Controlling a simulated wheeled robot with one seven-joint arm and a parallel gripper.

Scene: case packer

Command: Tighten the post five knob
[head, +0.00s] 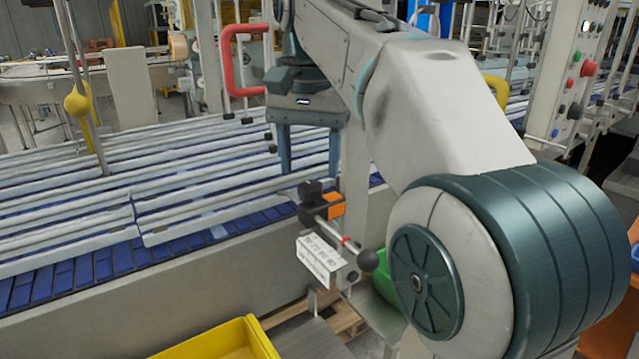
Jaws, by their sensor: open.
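A guide-rail post clamp stands at the near edge of the conveyor. It has a black knob (311,190), an orange block (335,206) and a rod with a red ring ending in a dark ball (368,260). A white label (318,258) hangs below it; its print is too small to read, so I cannot tell which post number this is. My gripper (311,172) points down above the black knob with its two fingers apart, one left and one right. It looks empty. I cannot tell from this view whether the fingers are level with the knob in depth.
The blue conveyor (60,284) with long pale rails (180,215) runs across the left. A red handle (232,60) stands behind my gripper. A yellow bin (225,342) and a green bin (385,285) are below the near edge. A control panel (572,80) is at right.

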